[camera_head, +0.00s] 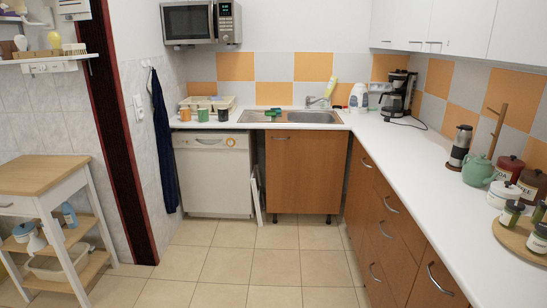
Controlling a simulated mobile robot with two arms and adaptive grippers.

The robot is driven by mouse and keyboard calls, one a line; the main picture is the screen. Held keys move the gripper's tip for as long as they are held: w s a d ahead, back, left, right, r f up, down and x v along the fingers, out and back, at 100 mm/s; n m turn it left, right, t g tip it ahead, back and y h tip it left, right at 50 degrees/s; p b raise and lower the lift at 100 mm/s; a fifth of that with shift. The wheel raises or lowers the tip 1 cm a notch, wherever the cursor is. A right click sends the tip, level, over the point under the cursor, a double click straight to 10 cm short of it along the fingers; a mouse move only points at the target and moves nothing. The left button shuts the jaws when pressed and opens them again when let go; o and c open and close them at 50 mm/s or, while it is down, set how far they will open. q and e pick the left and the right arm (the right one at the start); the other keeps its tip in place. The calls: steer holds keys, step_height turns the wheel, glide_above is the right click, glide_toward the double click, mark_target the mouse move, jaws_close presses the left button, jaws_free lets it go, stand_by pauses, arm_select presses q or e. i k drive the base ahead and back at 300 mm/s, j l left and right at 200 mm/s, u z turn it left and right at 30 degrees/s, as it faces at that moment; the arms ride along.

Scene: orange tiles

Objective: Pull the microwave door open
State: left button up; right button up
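The microwave (200,22) is mounted on the back wall at the upper left, above the counter. It has a steel front with a dark window. Its door looks shut. A vertical handle (212,21) runs between the window and the control panel (226,21) on the right side. The top edge of the microwave is close to the top of the picture. Neither of my grippers nor my arms shows in this view.
Below the microwave are the white counter with several cups (203,114), a dish rack (208,102) and a white dishwasher (214,173). A wooden trolley (42,175) stands at left. A long counter (438,160) runs along the right. The tiled floor (252,266) in the middle is clear.

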mark_target(210, 6)
steer(key=i, duration=2.7)
